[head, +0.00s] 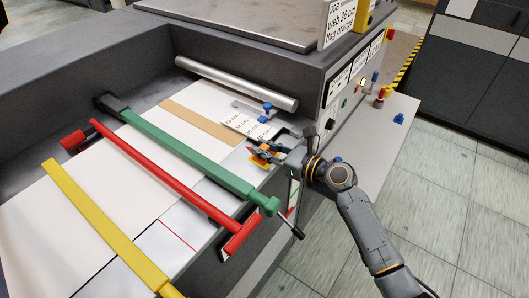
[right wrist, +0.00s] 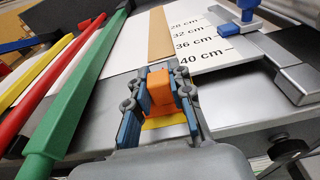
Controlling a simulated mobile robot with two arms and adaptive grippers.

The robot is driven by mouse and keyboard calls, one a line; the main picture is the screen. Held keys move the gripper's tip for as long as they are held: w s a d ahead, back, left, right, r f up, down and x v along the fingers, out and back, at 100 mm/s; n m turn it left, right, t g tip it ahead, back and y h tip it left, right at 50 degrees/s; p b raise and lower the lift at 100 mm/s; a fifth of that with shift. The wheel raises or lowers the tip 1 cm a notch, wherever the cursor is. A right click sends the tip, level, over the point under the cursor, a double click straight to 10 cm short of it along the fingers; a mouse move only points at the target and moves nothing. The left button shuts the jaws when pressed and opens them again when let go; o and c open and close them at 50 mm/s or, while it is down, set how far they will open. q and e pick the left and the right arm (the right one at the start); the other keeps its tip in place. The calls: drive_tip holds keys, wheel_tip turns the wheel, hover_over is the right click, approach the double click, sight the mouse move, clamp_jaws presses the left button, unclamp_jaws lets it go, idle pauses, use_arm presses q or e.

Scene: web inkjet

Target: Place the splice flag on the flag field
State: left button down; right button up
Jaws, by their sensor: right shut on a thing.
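An orange splice flag (right wrist: 161,90) is between the blue-padded fingers of my right gripper (right wrist: 158,80), which is shut on it. In the head view my right gripper (head: 262,150) is over the near edge of the web bed, right of the green bar. A yellow patch (right wrist: 165,122), which may be the flag field, shows just below the flag in the wrist view. Whether the flag touches it I cannot tell. The fingers partly hide both. My left gripper is not in view.
Green (head: 180,150), red (head: 160,180) and yellow (head: 95,220) bars cross the white web on the left. A scale (right wrist: 192,45) with a blue-knobbed slider lies beyond the gripper. A sign (head: 345,20) reads web 36 cm, flag orange. Small coloured pieces stand on the side shelf (head: 390,150).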

drive_tip(key=o, duration=0.8)
drive_tip(key=shift+f, duration=0.1)
drive_tip(key=shift+o, duration=0.2)
